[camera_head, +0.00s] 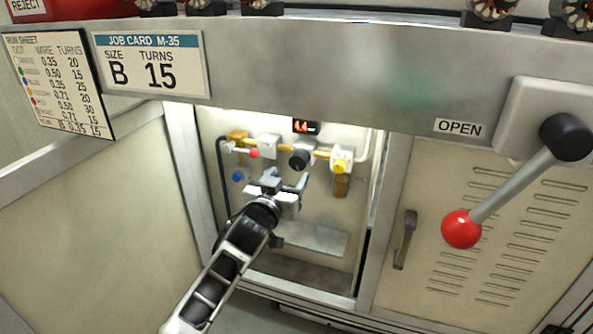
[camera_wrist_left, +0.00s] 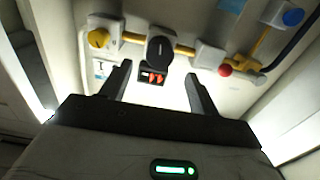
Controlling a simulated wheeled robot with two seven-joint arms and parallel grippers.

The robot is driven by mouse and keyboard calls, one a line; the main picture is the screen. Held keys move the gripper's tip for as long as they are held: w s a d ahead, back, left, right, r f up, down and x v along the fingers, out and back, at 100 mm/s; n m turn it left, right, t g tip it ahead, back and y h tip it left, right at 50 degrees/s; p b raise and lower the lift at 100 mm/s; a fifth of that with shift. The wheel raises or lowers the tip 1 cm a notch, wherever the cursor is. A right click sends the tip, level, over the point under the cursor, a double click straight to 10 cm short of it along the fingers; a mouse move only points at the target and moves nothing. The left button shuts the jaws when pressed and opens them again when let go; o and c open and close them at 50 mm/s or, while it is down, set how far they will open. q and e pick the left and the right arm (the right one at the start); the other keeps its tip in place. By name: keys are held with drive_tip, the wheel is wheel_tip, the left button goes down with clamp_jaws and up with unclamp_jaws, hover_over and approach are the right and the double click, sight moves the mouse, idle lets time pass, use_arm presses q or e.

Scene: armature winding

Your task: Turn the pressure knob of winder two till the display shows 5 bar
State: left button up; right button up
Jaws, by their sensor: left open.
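The black pressure knob (camera_head: 300,158) is on the pipe line at the back of the open cabinet. A small red-digit display (camera_head: 305,126) sits just above it; its digits look like 4.4 but are small and blurred. My left gripper (camera_head: 286,180) is inside the cabinet, below and in front of the knob. In the left wrist view the knob (camera_wrist_left: 160,50) shows a white mark and lies beyond the gap between the spread fingers (camera_wrist_left: 157,72). The gripper appears empty and apart from the knob. The display (camera_wrist_left: 152,77) also shows there upside down. My right gripper is not in view.
A yellow knob (camera_head: 341,161) is right of the black knob. A red-ended valve (camera_head: 254,153) and blue button (camera_head: 238,176) are left. The cabinet side walls are close. A lever with a red ball (camera_head: 462,229) stands outside, right, beside the OPEN label (camera_head: 459,128).

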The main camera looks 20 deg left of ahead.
sight(297, 163)
use_arm(q)
drive_tip(key=w+b, duration=0.1)
drive_tip(key=w, duration=0.4)
drive_tip(key=shift+w+d+f+b, duration=0.1)
drive_tip(key=shift+w+d+b, duration=0.05)
drive_tip(key=shift+w+b, duration=0.25)
drive_tip(key=shift+w, duration=0.45)
drive_tip(key=c, duration=1)
drive_tip(key=shift+o, duration=0.2)
drive_tip(key=shift+r+m+p, duration=0.2)
drive_tip(key=shift+m+p, duration=0.15)
drive_tip(key=shift+m, duration=0.25)
drive_tip(key=shift+m+p, duration=0.3)
drive_tip(key=shift+m, duration=0.4)
drive_tip(key=shift+f+m, duration=0.15)
drive_tip(key=shift+m, duration=0.75)
drive_tip(key=o, duration=1)
drive_tip(key=shift+c, duration=0.2)
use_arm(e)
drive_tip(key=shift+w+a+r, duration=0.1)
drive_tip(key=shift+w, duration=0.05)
